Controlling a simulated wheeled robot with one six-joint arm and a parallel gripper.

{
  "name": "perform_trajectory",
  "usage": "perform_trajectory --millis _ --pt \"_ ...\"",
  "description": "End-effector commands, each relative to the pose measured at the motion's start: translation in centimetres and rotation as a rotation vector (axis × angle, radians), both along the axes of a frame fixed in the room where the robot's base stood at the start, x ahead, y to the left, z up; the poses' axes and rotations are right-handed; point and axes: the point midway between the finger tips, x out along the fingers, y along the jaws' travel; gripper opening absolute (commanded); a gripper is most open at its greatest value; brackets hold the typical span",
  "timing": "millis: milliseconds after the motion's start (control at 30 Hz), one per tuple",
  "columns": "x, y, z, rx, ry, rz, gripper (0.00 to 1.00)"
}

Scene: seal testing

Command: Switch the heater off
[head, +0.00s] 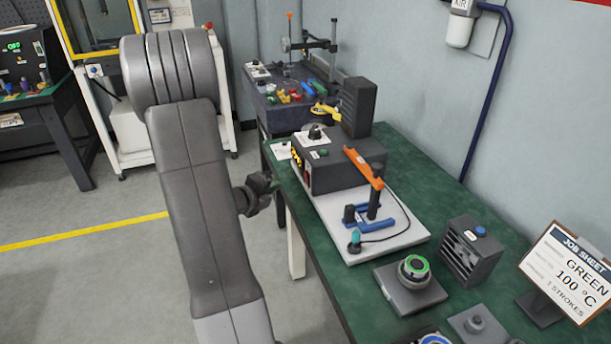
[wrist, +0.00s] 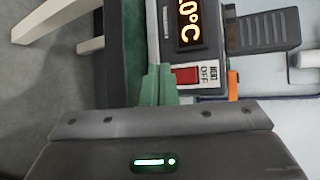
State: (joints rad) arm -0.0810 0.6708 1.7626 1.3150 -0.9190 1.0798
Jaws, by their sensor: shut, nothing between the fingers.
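Below the display is a red switch (wrist: 187,76) beside a label (wrist: 210,75) on which "OFF" can be read. I cannot tell the switch position. My gripper (head: 273,184) is shut and empty, beside the box's front at the bench's left edge. In the wrist view its green fingertips (wrist: 158,72) are just left of the switch; contact cannot be told.
An orange-handled press (head: 363,168) stands on a pale base plate (head: 400,241) by the box. A round green-ringed fixture (head: 414,268), a dark vented block (head: 470,252) and a job sheet (head: 573,268) stand nearer on the bench. Floor left of the bench is clear.

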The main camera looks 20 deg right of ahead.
Motion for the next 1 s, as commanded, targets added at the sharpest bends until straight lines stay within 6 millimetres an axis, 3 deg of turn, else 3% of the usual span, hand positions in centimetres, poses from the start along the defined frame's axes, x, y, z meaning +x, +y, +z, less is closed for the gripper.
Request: perform_trajectory --millis 200,400,1000 --pt "0.0 -3.2 0.5 0.0 0.0 -0.003 0.0" --pt "0.2 -5.2 0.5 0.001 0.0 -0.002 0.0" --pt "0.2 -5.9 0.7 0.001 0.001 0.0 0.0"
